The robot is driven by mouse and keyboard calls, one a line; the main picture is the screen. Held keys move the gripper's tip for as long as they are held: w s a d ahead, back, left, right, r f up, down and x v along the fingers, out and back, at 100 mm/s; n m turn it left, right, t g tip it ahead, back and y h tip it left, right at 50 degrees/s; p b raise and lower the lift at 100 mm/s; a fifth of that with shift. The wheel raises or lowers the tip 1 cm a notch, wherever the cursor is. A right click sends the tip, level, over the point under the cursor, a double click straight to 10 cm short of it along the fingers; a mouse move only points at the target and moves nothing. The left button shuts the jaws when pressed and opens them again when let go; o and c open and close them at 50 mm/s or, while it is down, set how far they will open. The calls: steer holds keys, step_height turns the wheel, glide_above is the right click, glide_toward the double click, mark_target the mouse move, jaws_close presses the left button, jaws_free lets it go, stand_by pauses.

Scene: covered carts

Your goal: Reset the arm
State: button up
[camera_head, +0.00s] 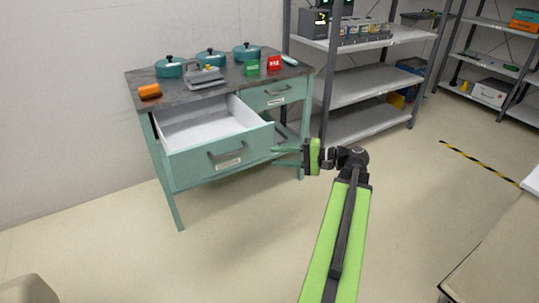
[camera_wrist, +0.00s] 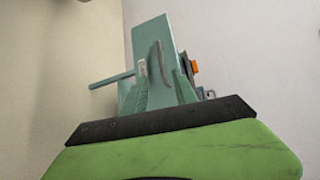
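My arm reaches forward in the head view with its green links. My gripper (camera_head: 274,157) is at the right of the open drawer's front, its two teal fingers apart with nothing between them. In the wrist view both fingers (camera_wrist: 160,94) stand apart, and the drawer front (camera_wrist: 150,55) with its dark handle shows beyond them. The drawer (camera_head: 222,150) is pulled out of the teal workbench and looks empty inside. Whether a finger touches the drawer front cannot be told.
The workbench top (camera_head: 190,93) holds several teal pots, a grey device (camera_head: 205,77), an orange block (camera_head: 149,91), and red and green boxes. A metal shelf (camera_head: 370,85) stands behind, right. A pale cart (camera_head: 500,255) is at lower right. Floor between is clear.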

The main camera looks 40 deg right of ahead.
stand_by(0.4)
steer(key=w+a+f+n+g+y, duration=0.1)
steer(key=w+a+f+n+g, duration=0.2)
steer(key=a, duration=0.7)
steer(key=w+a+n+g+y, duration=0.1)
steer(key=w+a+g+y, duration=0.3)
steer(key=a, duration=0.6)
steer(key=w+a+f+n+g+h, duration=0.15)
steer(key=w+a, duration=0.35)
steer(key=a, duration=0.5)
steer(key=s+a+f+n+g+h, duration=0.2)
steer(key=a+f+n+g+h, duration=0.15)
steer(key=a+f, duration=0.35)
steer(key=s+a+f+n+g+h, duration=0.25)
steer(key=a+f+h, duration=0.25)
steer(key=a+f, duration=0.25)
steer(key=d+n+h, duration=0.1)
steer(key=d+h, duration=0.3)
steer(key=d, duration=0.4)
step_height(320, 180, up, 30)
steer(key=p, duration=3.1)
steer(key=shift+w+f+t, duration=0.2)
steer(key=shift+w+t, duration=0.05)
steer(key=shift+t, duration=0.2)
